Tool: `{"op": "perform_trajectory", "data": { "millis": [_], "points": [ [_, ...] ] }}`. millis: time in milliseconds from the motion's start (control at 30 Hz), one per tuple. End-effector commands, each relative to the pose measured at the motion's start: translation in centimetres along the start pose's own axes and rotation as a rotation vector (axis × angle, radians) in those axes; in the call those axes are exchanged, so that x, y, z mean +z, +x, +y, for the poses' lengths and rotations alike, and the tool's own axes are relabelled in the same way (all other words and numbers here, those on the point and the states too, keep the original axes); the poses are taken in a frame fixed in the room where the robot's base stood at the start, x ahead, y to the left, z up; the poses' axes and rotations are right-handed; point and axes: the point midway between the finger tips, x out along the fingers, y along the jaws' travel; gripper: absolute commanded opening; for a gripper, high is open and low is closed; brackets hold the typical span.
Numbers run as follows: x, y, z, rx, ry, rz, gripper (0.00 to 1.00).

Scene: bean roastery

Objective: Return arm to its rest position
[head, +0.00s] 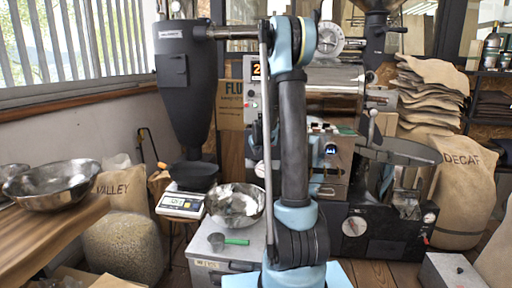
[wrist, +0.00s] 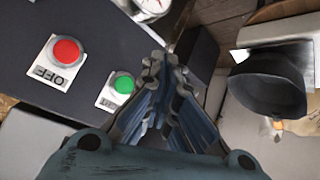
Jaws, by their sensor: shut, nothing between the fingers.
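My gripper (wrist: 165,78) shows in the wrist view with its ribbed fingers brought together at the tips and nothing held. It points at a dark panel with a red OFF button (wrist: 66,50) and a green button (wrist: 123,84). The fingers overlap the picture close to the green button's right side; I cannot tell how far above the panel they are. In the head view my arm stands upright in the middle, in front of the roaster (head: 362,228), and my gripper cannot be made out there.
A steel bowl (head: 235,205) and a scale (head: 182,202) stand left of my arm. A wooden table (head: 75,222) with another bowl (head: 52,184) is at far left. A DECAF sack (head: 462,185) stands at right. A black round vessel (wrist: 268,88) shows in the wrist view.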

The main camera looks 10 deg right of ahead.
Motion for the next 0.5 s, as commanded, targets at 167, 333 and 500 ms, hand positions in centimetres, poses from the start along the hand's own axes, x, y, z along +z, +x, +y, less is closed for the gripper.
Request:
{"op": "perform_trajectory", "data": {
  "millis": [167,333,500],
  "points": [
    [-0.01,0.01,0.00,0.000,0.000,0.000,0.00],
    [-0.02,0.02,0.00,0.000,0.000,0.000,0.00],
    [0.18,-0.64,-0.07,-0.002,0.004,-0.006,0.00]
  ]
}}
